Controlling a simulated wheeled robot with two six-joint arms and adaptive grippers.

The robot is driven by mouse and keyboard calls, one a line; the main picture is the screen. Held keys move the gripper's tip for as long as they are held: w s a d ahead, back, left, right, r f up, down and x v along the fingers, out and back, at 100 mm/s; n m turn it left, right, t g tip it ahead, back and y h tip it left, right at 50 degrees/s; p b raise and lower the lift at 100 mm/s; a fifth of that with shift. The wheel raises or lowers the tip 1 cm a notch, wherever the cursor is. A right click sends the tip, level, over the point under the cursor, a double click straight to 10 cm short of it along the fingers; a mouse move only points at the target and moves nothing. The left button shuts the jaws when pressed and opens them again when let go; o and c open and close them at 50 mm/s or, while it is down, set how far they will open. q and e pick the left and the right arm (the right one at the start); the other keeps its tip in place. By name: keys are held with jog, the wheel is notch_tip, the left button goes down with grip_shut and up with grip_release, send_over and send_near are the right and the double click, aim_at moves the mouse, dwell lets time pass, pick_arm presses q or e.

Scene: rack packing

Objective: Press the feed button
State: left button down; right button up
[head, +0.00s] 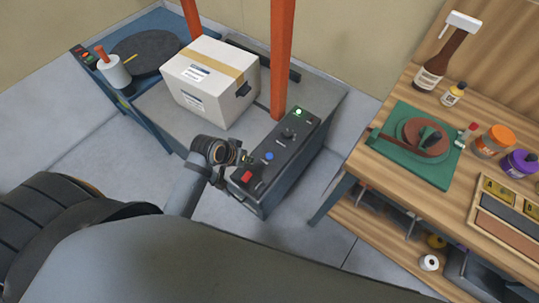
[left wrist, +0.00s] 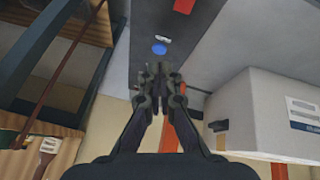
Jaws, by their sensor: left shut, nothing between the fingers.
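A dark control box (head: 268,185) stands at the front of the strapping machine. Its sloped top carries a blue button (head: 269,156), a red switch (head: 246,176), a black knob (head: 288,133) and a lit green button (head: 299,112). The labels are too small to read. My left gripper (head: 248,159) is shut and empty, close to the box's left edge beside the blue button. In the left wrist view the blue button (left wrist: 160,48) shows just beyond the shut fingertips (left wrist: 158,72), with no contact visible. My right gripper is out of view.
A taped carton (head: 211,80) sits on the machine table behind the box. An orange post (head: 281,60) rises beside the control box. A wooden workbench (head: 385,172) with a green mat, bottles and jars stands at the right, with floor between.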

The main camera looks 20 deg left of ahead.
pick_arm(q)
jog(key=w+d+n+t+h, duration=0.2)
jog(key=w+d+h, duration=0.1)
jog(key=w, duration=0.6)
jog(key=shift+w+d+f, duration=0.2)
jog(key=shift+w+f, duration=0.05)
jog(key=shift+w, duration=0.1)
jog(key=shift+f, duration=0.1)
jog(key=b, duration=0.8)
send_over(267, 157)
notch_tip(267, 157, down, 8)
jog(key=shift+w+r, duration=0.1)
jog(key=shift+f+b, duration=0.4)
jog(key=shift+f, duration=0.05)
jog(key=shift+f, duration=0.4)
